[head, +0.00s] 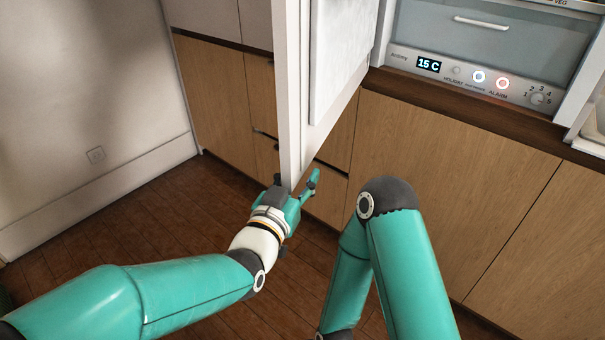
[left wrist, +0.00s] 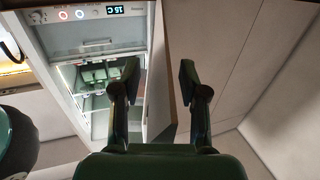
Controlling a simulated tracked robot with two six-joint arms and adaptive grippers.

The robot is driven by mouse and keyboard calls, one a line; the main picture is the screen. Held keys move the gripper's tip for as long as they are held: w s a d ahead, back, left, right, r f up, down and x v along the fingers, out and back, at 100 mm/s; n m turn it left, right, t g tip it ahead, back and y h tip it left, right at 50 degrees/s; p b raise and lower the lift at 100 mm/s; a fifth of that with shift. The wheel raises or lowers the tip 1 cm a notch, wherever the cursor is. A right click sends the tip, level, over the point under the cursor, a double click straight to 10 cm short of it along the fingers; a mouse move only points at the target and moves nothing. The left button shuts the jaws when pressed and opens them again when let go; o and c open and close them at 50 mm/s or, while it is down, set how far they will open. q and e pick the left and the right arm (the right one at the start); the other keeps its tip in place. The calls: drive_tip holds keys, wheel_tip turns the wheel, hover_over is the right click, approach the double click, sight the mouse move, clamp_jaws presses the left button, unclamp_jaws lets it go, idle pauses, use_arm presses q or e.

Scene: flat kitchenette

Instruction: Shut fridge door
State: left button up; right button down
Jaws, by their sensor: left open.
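The fridge door (head: 292,95) stands open in the head view, its white edge and panel pointing toward me. My left gripper (head: 296,190) is open at the lower corner of the door. In the left wrist view, the door (left wrist: 161,85) shows between the two spread fingers of my left gripper (left wrist: 158,80); I cannot tell whether either finger touches it. The fridge (head: 500,45) shows its control panel reading 15 C. Its lit inside with shelves shows in the left wrist view (left wrist: 95,75). My right arm is in the head view, but its gripper is not.
Wooden cabinet fronts (head: 470,190) run below the fridge, under a dark ledge (head: 470,108). A white wall (head: 80,110) stands at the left. The brown plank floor (head: 140,220) at the left is clear. A white sink edge (head: 590,140) shows at the far right.

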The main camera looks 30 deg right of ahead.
use_arm(q)
drive_tip(key=v, duration=1.2)
drive_tip(key=shift+f, duration=0.1)
